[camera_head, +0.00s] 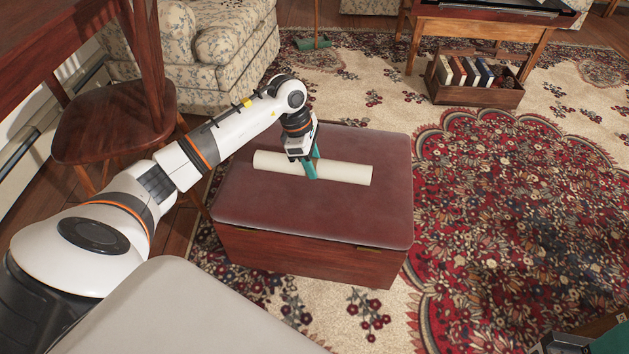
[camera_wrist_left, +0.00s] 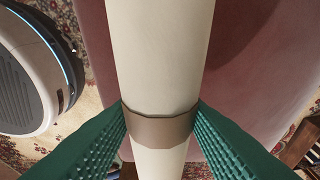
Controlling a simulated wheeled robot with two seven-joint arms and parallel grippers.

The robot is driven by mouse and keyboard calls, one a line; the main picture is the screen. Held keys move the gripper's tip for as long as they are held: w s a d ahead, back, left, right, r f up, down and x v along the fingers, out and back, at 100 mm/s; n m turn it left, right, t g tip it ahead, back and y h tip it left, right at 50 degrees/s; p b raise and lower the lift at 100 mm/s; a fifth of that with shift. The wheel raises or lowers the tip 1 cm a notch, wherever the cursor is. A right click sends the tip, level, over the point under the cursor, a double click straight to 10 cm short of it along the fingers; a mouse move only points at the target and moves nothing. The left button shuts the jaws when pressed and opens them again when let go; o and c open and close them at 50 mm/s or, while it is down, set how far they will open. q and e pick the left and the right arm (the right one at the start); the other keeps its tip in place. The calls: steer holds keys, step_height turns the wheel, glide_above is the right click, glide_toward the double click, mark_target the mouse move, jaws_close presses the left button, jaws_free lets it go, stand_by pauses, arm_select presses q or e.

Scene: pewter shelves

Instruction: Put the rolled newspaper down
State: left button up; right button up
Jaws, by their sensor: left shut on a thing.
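The rolled newspaper (camera_head: 345,174) is a long cream-coloured tube with a brown band (camera_wrist_left: 160,127) around it. My left gripper (camera_head: 311,174) is shut on it near its middle, and the green fingers press at both sides of the band in the left wrist view. The roll lies level over the dark red padded top of a wooden chest (camera_head: 385,222). I cannot tell whether it touches the padding or is just above it. Part of my right gripper (camera_head: 603,340) shows at the bottom right corner, too cut off to read its jaws.
A wooden chair (camera_head: 115,130) stands left of the chest, with a floral armchair (camera_head: 215,45) behind. A wooden crate of books (camera_head: 478,95) is on the patterned rug (camera_head: 510,190) near a table (camera_head: 480,28). The padded top is otherwise clear.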

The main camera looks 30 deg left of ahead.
arm_select(q)
steer(key=shift+f+b, duration=1.1)
steer(key=shift+f, duration=2.4)
steer(key=shift+f, duration=0.2)
steer(key=o, duration=1.1)
steer(key=shift+r, duration=0.1)
